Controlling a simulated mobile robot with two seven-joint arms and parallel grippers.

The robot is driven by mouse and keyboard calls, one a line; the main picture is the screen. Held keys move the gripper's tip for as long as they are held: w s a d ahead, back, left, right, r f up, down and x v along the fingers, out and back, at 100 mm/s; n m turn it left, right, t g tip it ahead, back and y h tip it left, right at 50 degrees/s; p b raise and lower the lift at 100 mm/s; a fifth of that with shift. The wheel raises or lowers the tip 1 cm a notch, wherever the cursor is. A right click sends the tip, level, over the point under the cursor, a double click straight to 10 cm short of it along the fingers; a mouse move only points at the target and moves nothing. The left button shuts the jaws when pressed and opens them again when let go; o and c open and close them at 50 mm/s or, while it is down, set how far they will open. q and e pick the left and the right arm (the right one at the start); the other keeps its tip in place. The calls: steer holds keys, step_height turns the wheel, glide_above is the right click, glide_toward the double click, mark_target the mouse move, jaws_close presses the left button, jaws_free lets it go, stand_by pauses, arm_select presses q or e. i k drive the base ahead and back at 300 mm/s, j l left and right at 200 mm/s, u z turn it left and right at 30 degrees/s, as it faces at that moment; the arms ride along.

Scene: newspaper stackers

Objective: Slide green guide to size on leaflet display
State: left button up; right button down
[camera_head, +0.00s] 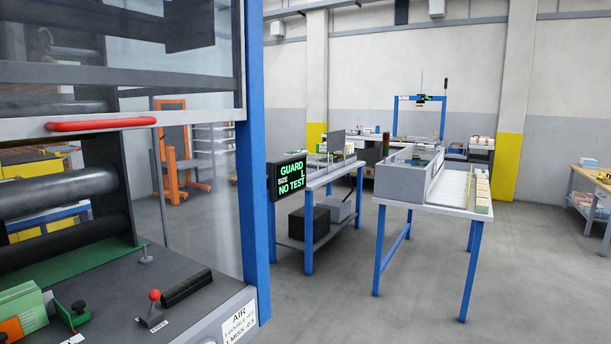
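A dark display (290,176) hangs on the blue post and reads "GUARD", "SIZE L" and "NO TEST" in green letters. A green bracket (75,317) with a black knob sits at the lower left on the machine's grey deck (120,300). It stands beside a pile of green leaflets (22,308), partly cut off by the picture edge. I cannot tell for sure that the bracket is the green guide. Neither of my grippers is in view.
The machine has a clear guard with a red handle (100,124), dark rollers (60,195), a red-knobbed lever (154,297) and a blue post (256,140). Two blue-legged tables (450,206) (322,180) stand beyond. The grey floor (375,315) in front is clear.

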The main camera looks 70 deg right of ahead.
mark_target(82, 314)
steer(key=k+l+z, duration=0.6)
steer(key=z, duration=1.35)
steer(key=u, duration=1.3)
steer(key=l, duration=0.1)
